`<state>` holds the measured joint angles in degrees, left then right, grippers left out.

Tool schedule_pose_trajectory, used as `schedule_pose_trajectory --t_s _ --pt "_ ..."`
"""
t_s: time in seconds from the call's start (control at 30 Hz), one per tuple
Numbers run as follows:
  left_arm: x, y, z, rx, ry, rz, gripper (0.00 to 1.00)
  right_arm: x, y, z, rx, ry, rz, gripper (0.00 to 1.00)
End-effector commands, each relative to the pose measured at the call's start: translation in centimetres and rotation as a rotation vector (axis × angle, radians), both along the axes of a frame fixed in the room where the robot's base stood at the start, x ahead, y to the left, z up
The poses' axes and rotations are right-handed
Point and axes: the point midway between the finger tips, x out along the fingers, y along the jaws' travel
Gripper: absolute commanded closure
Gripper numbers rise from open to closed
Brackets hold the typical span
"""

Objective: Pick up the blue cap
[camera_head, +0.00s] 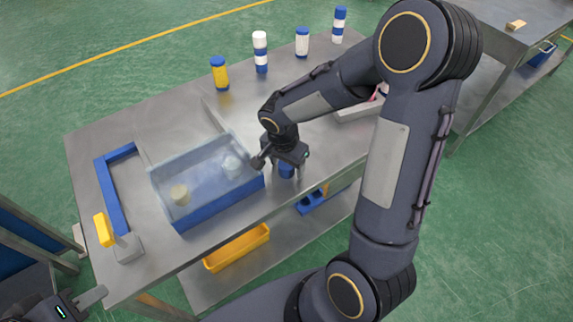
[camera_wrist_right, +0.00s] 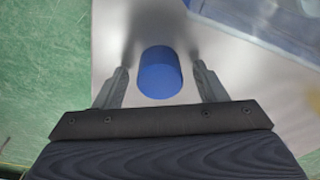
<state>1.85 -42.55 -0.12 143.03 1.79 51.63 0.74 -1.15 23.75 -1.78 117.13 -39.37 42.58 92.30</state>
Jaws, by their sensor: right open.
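The blue cap (camera_head: 286,171) stands on the metal table near its front edge, to the right of the blue-sided clear bin. In the right wrist view the blue cap (camera_wrist_right: 160,72) lies between the two fingers, with a gap on each side. My right gripper (camera_head: 287,168) is open and points down over the cap, partly hiding it in the head view. It also shows in the right wrist view (camera_wrist_right: 161,82). My left gripper (camera_head: 85,303) shows only in part at the lower left corner, away from the cap; its jaw opening is unclear.
The clear bin (camera_head: 207,209) holds a yellowish piece and a whitish piece. Several cans, including a yellow one (camera_head: 219,75), stand along the back edge. A blue angled bar (camera_head: 112,190) with a yellow block is at left. A yellow bin (camera_head: 237,249) sits on the lower shelf.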

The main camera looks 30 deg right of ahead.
Motion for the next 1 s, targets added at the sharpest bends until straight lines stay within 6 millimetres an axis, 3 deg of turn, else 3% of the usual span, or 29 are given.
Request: schedule_pose_trajectory --t_s 0.03,0.4,0.77,0.93,1.0 --pt "0.0 0.0 0.0 0.000 0.000 0.000 0.68 0.0 0.0 0.0 0.000 0.000 0.000 0.36" --pt "0.0 0.0 0.0 0.000 0.000 0.000 0.68 0.0 0.0 0.0 0.000 0.000 0.000 0.82" --pt "0.0 0.0 0.0 0.000 0.000 0.000 0.68 0.1 0.0 0.8 0.000 -0.001 -0.001 0.82" --pt "0.0 0.0 0.0 0.000 0.000 0.000 0.68 0.1 0.0 3.3 0.000 -0.007 0.000 0.82" --pt "0.0 0.0 -0.4 0.000 0.000 0.000 0.68 -0.9 0.7 4.5 0.000 -0.007 0.003 0.82"
